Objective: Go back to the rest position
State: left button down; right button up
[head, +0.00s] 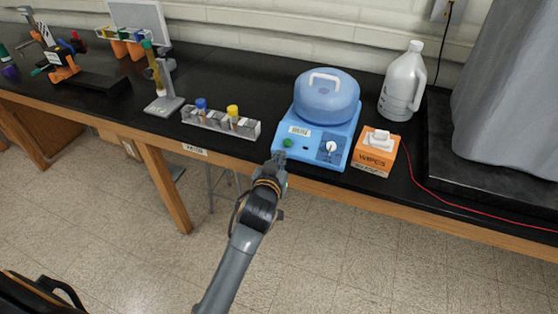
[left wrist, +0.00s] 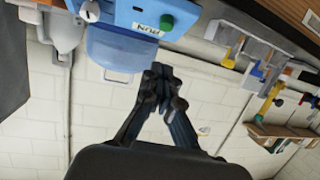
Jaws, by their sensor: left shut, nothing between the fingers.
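My left gripper (head: 279,158) is shut and empty. In the head view it is just in front of the lower left corner of a blue centrifuge (head: 317,146), close to its green button (head: 288,143). In the left wrist view, which is upside down, the closed fingertips of the gripper (left wrist: 158,72) show below the centrifuge front (left wrist: 150,12) and its green button (left wrist: 167,22), with no contact visible. The centrifuge's domed lid (head: 326,100) is down. My right gripper is not in view.
On the black bench (head: 240,75), a tube rack (head: 220,122) stands left of the centrifuge. A wipes box (head: 375,153) and a white jug (head: 402,85) stand to the right. A red cable (head: 450,203) crosses the bench at right. The floor in front is open.

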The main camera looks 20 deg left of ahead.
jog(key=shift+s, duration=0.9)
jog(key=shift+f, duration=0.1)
